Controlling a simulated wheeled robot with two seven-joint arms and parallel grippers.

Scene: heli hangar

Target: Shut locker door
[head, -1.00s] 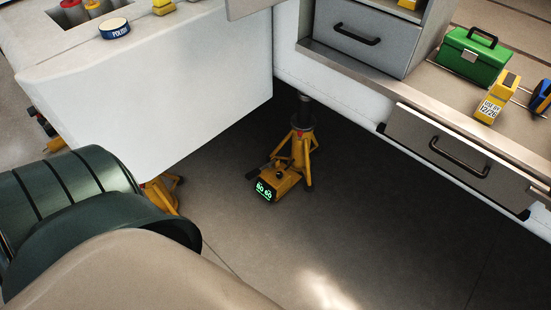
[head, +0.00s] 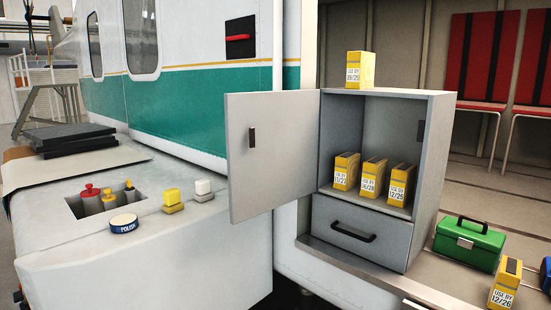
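The grey locker (head: 426,170) stands on the cabin floor edge at the right of the head view. Its door (head: 256,160) is hinged on the locker's left side and stands wide open, swung out to the left. A small dark handle (head: 252,138) is on the door's visible face. Inside the locker, several yellow boxes with use-by labels (head: 372,178) stand in a row. A drawer (head: 358,232) with a black handle below them is closed. Neither of my grippers is in view.
One yellow box (head: 360,70) stands on top of the locker. A green case (head: 469,243) and another yellow box (head: 505,284) are to its right. A white counter (head: 95,250) with a polish tin (head: 124,223) and small blocks lies left of the door.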

